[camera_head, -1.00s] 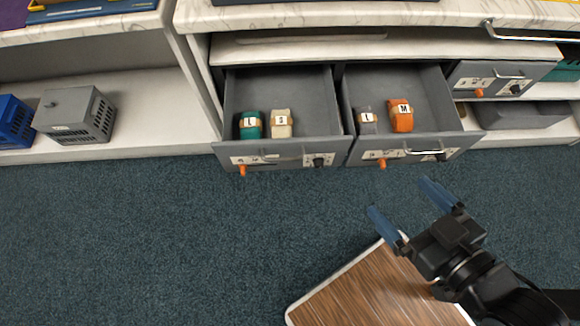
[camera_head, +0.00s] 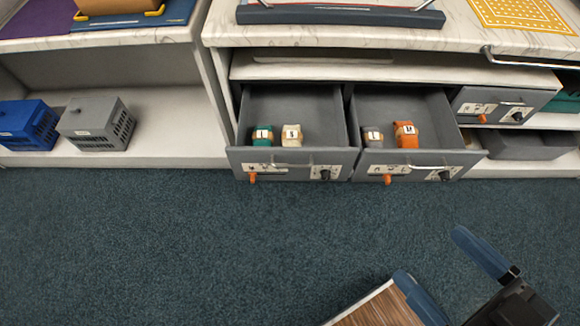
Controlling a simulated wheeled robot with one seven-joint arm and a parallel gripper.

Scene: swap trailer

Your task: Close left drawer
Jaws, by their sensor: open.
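The left drawer (camera_head: 300,165) is grey and stands pulled out under the marble-topped counter. A teal roll (camera_head: 263,135) and a cream roll (camera_head: 292,135) with letter labels lie inside it. Its front has a bar handle, an orange knob and a dark knob. The middle drawer (camera_head: 412,166) beside it is also out, holding a grey roll (camera_head: 373,137) and an orange roll (camera_head: 406,135). My gripper (camera_head: 432,263) is at the lower right, its two blue fingers spread and empty. It is over the floor, well in front of the drawers and apart from them.
A third drawer front (camera_head: 492,107) sits at the right. A wood-topped surface with a white edge (camera_head: 377,308) is beside my gripper at the bottom. A blue crate (camera_head: 27,125) and a grey crate (camera_head: 95,123) stand on the left shelf. The carpet (camera_head: 180,240) before the drawers is clear.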

